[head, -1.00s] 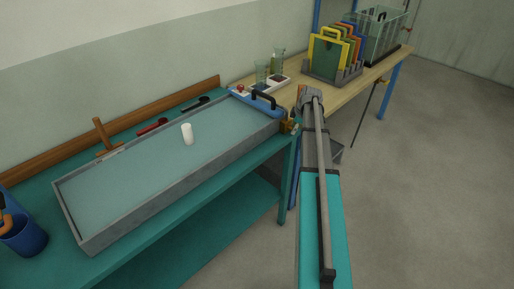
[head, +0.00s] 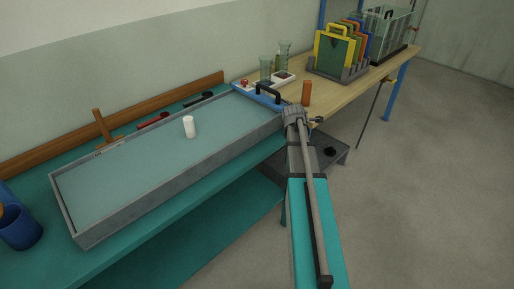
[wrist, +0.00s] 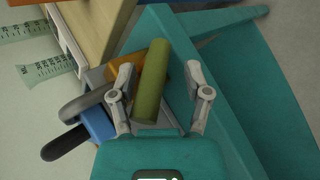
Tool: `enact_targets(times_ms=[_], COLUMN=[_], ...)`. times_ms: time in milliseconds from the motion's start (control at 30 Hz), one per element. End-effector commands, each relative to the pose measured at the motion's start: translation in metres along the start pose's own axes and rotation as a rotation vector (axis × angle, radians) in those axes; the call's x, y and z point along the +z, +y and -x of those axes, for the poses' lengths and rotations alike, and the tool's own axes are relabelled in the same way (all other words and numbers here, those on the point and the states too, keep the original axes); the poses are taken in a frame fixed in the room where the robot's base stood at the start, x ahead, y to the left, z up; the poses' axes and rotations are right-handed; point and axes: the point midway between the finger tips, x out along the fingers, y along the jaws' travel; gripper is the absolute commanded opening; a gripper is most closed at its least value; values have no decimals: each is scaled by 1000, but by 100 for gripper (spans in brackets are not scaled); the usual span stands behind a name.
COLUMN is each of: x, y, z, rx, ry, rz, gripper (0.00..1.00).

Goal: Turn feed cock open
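In the wrist view an olive-green bar (wrist: 151,82), which looks like the lever of the feed cock, lies between the two fingers of my gripper (wrist: 158,76). An orange-brass part (wrist: 130,68) behind it looks like the cock body. The fingers are apart, one on each side of the bar. The left finger is close to the bar, and a gap shows on the right. In the head view my gripper (head: 296,112) is at the near right end corner of the flume tray (head: 170,187) and hides the cock.
The blue end piece with a black handle (head: 267,96) is beside my gripper. An orange cylinder (head: 306,92), glass beakers (head: 284,56) and a rack of coloured plates (head: 340,69) stand on the wooden bench. A white cylinder (head: 190,127) stands in the tray.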

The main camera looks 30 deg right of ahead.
Motion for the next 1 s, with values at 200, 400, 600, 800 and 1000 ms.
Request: enact_targets(times_ms=[200,400,600,800,1000], x=[-2,-4,-4,-5,-6], y=[-7,-8,-10,-11,-12], z=[-3,-4,-5,-6,-7], rx=[93,169,237,300,359], ry=[-67,-122,-172,-218,-260], rz=[39,71,99,124,150], gripper=[62,62,62,62,62])
